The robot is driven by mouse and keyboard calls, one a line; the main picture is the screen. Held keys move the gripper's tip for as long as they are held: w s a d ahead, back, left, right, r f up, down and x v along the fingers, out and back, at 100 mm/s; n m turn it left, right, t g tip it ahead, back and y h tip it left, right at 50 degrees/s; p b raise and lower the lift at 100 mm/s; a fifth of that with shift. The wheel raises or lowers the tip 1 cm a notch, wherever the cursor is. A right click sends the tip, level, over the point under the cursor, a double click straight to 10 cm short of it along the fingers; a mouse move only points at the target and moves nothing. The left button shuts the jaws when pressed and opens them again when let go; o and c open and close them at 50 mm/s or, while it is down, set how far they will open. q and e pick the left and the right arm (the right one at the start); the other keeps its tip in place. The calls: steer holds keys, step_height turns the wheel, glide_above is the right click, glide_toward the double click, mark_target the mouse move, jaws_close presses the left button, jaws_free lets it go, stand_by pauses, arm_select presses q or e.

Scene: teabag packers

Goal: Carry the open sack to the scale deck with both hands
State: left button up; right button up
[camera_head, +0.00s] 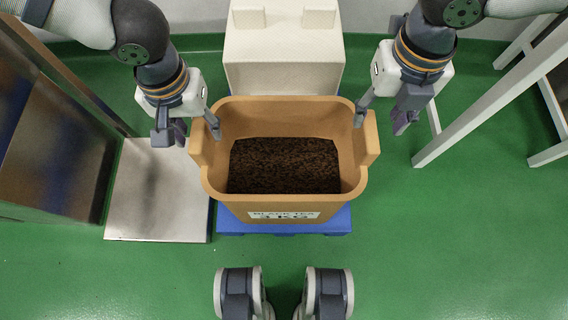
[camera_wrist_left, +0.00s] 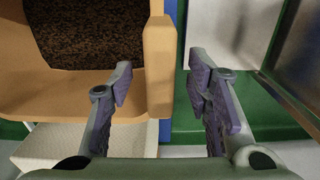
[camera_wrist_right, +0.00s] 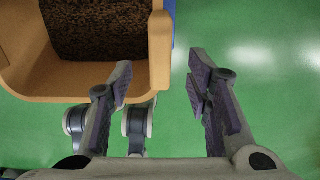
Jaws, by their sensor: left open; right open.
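The open sack (camera_head: 212,182) is a tan, tub-shaped container with dark loose tea (camera_head: 284,166) inside and a label on its front. It stands upright on a blue pallet (camera_head: 230,225). It has a handle block on its left side and another on its right. My left gripper (camera_head: 195,130) is open at the left handle (camera_wrist_left: 159,65), with one finger on the sack's inner side. My right gripper (camera_head: 382,120) is open at the right handle (camera_wrist_right: 160,50), likewise astride it. Neither is closed on a handle. The scale deck (camera_head: 150,195) is a flat metal plate left of the sack.
A steel cabinet (camera_head: 50,140) stands left of the deck. A cream sack-like block (camera_head: 284,60) is behind the open sack. A white table frame (camera_head: 490,100) is at the right. Green floor (camera_head: 460,230) is clear at the front right.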

mark_target(371, 129)
arm_select(q)
step_height(371, 129, down, 6)
steer(key=shift+f, duration=0.1)
arm_select(e)
step_height(371, 129, down, 6)
steer(key=shift+f, duration=0.1)
arm_select(q)
jaws_close()
arm_select(e)
jaws_close()
arm_select(q)
steer(key=shift+w, duration=0.1)
arm_select(e)
steer(key=shift+w, duration=0.1)
